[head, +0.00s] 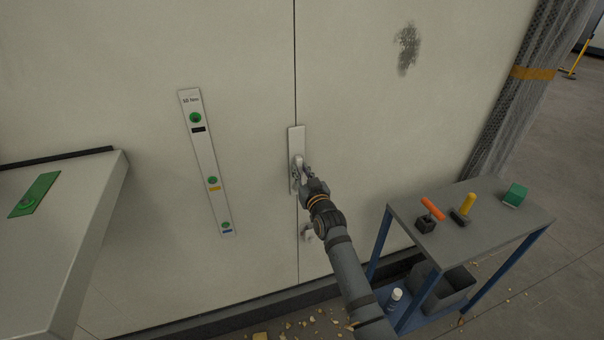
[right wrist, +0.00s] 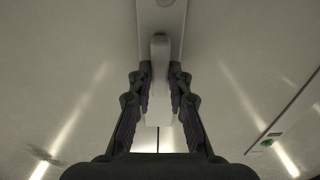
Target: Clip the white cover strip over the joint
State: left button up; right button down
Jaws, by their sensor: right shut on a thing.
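A short white strip (head: 296,134) stands upright over the dark vertical joint (head: 296,60) between two pale wall panels in the head view. My right gripper (head: 302,174) is at the lower half of this strip. In the right wrist view my right gripper (right wrist: 159,95) is shut on a raised white grip piece (right wrist: 159,60) in front of the white strip (right wrist: 165,14). The joint line shows below the piece. I cannot tell whether the strip is fully seated against the panels. My left gripper is not in view.
A long white label strip (head: 208,160) with green dots is on the left panel. A small fitting (head: 307,232) is below my gripper. A cart (head: 470,215) with tools stands right, a pale bench (head: 75,210) left. Debris (head: 300,325) lies on the floor.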

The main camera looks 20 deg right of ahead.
dwell(0.4)
jog(key=c, duration=1.2)
grip_release()
jog(key=s, duration=1.2)
jog(key=shift+d, duration=0.2)
